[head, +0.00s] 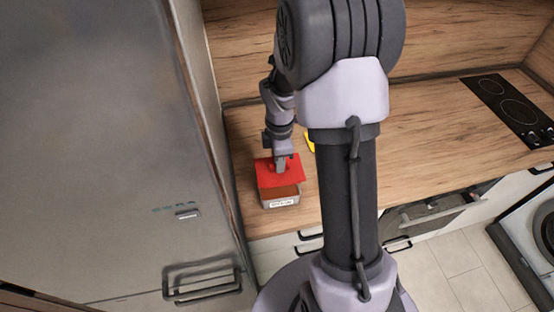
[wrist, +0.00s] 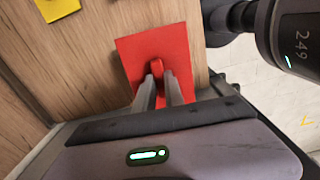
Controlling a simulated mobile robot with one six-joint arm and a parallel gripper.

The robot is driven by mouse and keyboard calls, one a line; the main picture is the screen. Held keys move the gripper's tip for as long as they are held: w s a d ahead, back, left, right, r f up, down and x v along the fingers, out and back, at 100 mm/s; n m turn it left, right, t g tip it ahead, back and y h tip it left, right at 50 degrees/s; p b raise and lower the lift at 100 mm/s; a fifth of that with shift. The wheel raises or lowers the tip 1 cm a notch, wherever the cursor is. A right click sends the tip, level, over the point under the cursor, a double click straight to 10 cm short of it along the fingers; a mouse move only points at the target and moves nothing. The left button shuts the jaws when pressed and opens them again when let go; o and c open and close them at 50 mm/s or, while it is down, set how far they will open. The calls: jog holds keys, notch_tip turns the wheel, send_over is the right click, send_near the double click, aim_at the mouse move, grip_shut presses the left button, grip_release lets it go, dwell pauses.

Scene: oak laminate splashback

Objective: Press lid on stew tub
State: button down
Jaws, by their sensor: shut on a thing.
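The red lid (head: 292,175) is a flat square with a raised handle, above the stew tub on the wooden counter. The stew tub (head: 281,203) has a pale label on its front, and its brown contents show below the lid's near edge. The lid covers the back part of the tub and looks raised or tilted; I cannot tell if it touches the rim. My gripper (head: 281,164) is shut on the lid's handle. In the wrist view the lid (wrist: 140,52) fills the middle, with both fingers (wrist: 160,85) around its red handle. The tub is hidden there.
A yellow item (head: 310,142) lies on the counter behind and right of the tub, partly hidden by my arm. A tall grey fridge (head: 110,150) stands close on the left. A black hob (head: 510,108) is at the far right. Counter (head: 420,140) right of my arm is clear.

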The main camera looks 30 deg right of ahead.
jog(key=shift+f+b, duration=2.7)
jog(key=shift+f, duration=1.05)
jog(key=shift+f, duration=0.45)
jog(key=c, duration=1.3)
grip_release()
jog(key=shift+c, duration=0.2)
jog(key=o, duration=0.5)
